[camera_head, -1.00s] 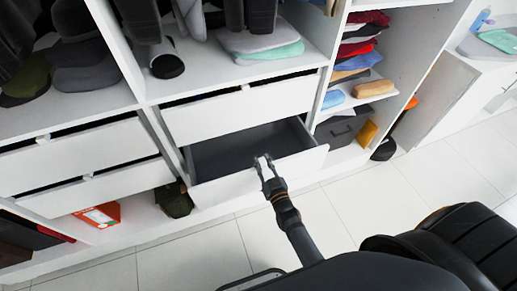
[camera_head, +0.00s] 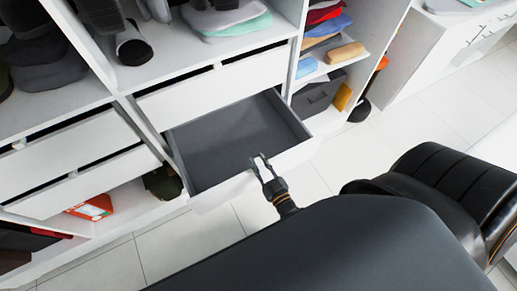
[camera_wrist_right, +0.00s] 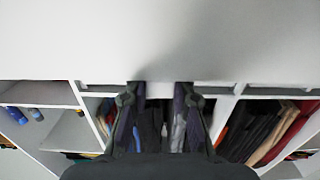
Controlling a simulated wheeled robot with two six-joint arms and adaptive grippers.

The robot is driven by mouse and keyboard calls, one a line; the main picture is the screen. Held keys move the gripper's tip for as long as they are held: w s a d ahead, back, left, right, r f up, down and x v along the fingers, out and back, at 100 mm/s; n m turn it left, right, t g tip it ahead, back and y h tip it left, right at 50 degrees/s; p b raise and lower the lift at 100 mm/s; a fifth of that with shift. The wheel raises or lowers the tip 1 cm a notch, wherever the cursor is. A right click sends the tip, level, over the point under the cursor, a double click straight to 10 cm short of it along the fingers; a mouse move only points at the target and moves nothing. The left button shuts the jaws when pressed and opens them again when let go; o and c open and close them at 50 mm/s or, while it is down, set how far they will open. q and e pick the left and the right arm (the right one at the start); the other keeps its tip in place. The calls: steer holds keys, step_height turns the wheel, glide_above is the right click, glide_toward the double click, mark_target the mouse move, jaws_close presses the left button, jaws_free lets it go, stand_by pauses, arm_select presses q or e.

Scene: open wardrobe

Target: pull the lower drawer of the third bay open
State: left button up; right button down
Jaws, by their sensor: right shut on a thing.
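The lower drawer (camera_head: 221,189) of the bay in the middle of the head view stands well out from the wardrobe. Its dark grey inside is visible and empty. My right gripper (camera_head: 261,161) is at the top edge of the white drawer front, near its middle, with one finger on each side, shut on it. In the right wrist view a white panel (camera_wrist_right: 160,35) fills the top, and the right gripper's fingers (camera_wrist_right: 160,90) meet its edge. My left gripper is in neither view.
The upper drawer (camera_head: 215,90) above is nearly closed. Folded clothes (camera_head: 228,20) lie on the shelf over it. A bay with coloured clothes (camera_head: 322,25) and a grey box (camera_head: 318,93) stands right. Tiled floor (camera_head: 395,120) is free at right.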

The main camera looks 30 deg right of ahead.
steer(key=c, duration=1.1)
jaws_free()
steer(key=s, duration=1.2)
steer(key=shift+d, duration=0.2)
steer(key=s+d+f+g, duration=0.2)
steer(key=f+g, duration=0.2)
steer(key=f, duration=0.7)
steer(key=s+d+f+g, duration=0.15)
steer(key=f+g, duration=0.25)
steer(key=f, duration=0.8)
steer(key=s+d+f+g, duration=0.2)
steer(key=s+f+g, duration=0.1)
steer(key=s, duration=0.1)
steer(key=s+d+f+g+h, duration=0.1)
steer(key=s+d+f+g, duration=0.1)
steer(key=s+f+g, duration=0.1)
steer(key=s+d+f+g, duration=0.2)
steer(key=s+f, duration=0.3)
steer(key=s, duration=0.1)
steer(key=shift+s+d+g, duration=0.15)
steer(key=shift+d+g, duration=0.1)
steer(key=shift+g, duration=0.15)
